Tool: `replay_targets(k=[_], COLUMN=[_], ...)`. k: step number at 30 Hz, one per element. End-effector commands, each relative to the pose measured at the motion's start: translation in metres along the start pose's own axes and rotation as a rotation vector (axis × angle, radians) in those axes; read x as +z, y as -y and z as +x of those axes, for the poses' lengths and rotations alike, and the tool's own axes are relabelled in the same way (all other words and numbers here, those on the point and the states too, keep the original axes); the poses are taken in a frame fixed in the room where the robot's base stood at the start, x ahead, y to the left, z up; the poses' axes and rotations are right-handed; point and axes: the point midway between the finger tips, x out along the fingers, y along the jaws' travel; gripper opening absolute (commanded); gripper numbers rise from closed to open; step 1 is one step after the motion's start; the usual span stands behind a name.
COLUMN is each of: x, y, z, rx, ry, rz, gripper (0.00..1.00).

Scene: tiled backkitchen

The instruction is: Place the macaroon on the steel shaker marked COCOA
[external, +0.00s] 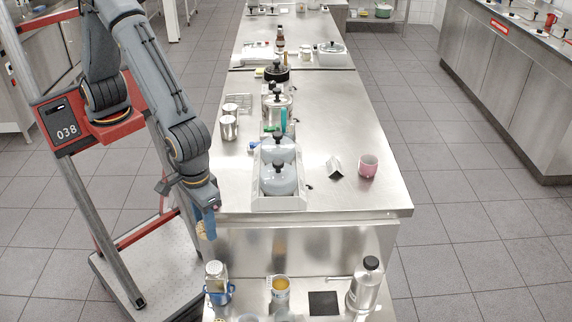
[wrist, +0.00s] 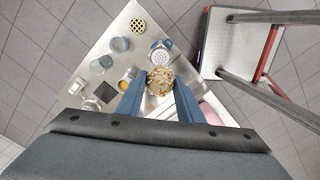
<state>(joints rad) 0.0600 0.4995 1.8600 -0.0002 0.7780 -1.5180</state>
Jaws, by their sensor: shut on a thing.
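My gripper (external: 208,216) hangs over the near-left corner of the lower front table and is shut on the macaroon (external: 202,231), a rough tan lump. In the wrist view the macaroon (wrist: 160,84) sits between the tips of my two blue fingers (wrist: 161,76). A steel shaker with a perforated top (external: 215,270) stands on the lower table, below my gripper. In the wrist view its dotted top (wrist: 161,56) shows just beyond the macaroon, with blue beside it. I cannot read a COCOA marking on it. The macaroon is held in the air, apart from the shaker.
A blue vessel (external: 219,294) is close by the shaker. A yellow-topped can (external: 280,287), a dark square (external: 323,303) and a black-capped bottle (external: 367,278) share the lower table. Two steel cylinders (external: 229,128) and a pink cup (external: 368,166) stand on the higher counter.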

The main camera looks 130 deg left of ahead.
Motion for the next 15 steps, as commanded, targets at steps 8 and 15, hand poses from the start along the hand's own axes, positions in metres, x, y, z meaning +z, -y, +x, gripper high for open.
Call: replay_targets(k=[8,15], x=[0.000,0.000], y=[0.001,0.002], z=[0.049,0.088], rx=[-0.003,-0.003], ry=[0.000,0.000], rz=[0.000,0.000], gripper=[0.12,0.12])
